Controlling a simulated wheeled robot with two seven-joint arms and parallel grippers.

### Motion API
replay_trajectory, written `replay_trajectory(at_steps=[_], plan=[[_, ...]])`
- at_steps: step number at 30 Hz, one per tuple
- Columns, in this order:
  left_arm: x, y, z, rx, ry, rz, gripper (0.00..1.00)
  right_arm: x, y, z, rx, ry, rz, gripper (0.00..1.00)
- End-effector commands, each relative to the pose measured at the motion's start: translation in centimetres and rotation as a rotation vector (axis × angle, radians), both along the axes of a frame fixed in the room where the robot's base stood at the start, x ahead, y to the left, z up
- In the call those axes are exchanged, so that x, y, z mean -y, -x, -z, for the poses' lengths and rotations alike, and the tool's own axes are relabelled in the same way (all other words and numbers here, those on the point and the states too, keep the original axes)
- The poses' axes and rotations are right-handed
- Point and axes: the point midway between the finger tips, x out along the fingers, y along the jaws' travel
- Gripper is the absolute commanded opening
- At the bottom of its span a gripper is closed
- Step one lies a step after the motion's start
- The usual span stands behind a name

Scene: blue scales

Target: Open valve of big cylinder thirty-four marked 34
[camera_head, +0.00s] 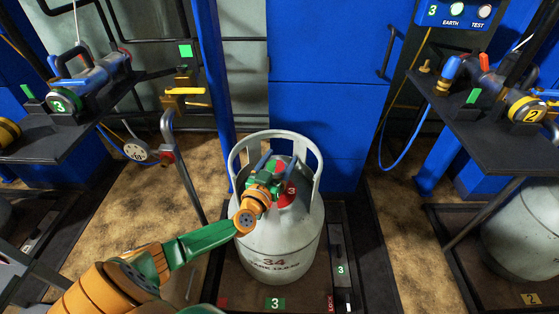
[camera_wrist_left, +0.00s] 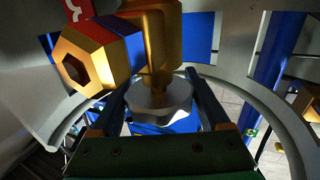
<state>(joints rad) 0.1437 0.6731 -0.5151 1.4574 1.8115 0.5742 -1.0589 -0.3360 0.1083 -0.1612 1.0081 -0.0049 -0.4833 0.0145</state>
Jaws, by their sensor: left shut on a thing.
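The big cylinder (camera_head: 272,245) is pale grey-white, marked 34, and stands upright with a collar around its top. My left gripper (camera_head: 272,164) reaches into the collar from the front left. In the left wrist view the gripper's two dark fingers are shut on the scalloped white valve knob (camera_wrist_left: 160,104), one on each side. The brass valve body (camera_wrist_left: 158,40) stands behind the knob, with a hexagonal brass outlet (camera_wrist_left: 88,70) to its left. In the head view my gripper largely hides the valve; a red part marked 3 (camera_head: 288,194) shows beside it. My right gripper is not in view.
The cylinder stands on a low scale platform (camera_head: 275,292) marked 3. A dark shelf (camera_head: 60,135) with a filling head (camera_head: 90,80) is at left, another shelf (camera_head: 480,130) at right. A second cylinder (camera_head: 525,235) stands at the right edge. Blue panels (camera_head: 325,110) rise behind.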

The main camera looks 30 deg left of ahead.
Motion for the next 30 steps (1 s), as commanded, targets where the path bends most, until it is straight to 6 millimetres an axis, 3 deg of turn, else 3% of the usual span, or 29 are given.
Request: replay_trajectory(at_steps=[14, 15, 17, 25, 30], plan=[[0.0, 0.0, 0.0, 0.0, -0.001, 0.0, 0.24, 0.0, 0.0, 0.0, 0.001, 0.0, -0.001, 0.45], [0.0, 0.0, 0.0, 0.0, -0.001, 0.0, 0.84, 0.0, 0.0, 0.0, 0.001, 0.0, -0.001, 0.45], [0.0, 0.0, 0.0, 0.0, -0.001, 0.0, 1.0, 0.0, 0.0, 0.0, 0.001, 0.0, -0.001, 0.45], [0.1, 0.4, -0.1, -0.001, -0.001, 0.0, 1.0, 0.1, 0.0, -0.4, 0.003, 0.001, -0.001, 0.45], [0.7, 4.0, -0.3, -0.007, -0.001, 0.001, 1.0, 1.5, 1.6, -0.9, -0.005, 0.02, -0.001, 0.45]])
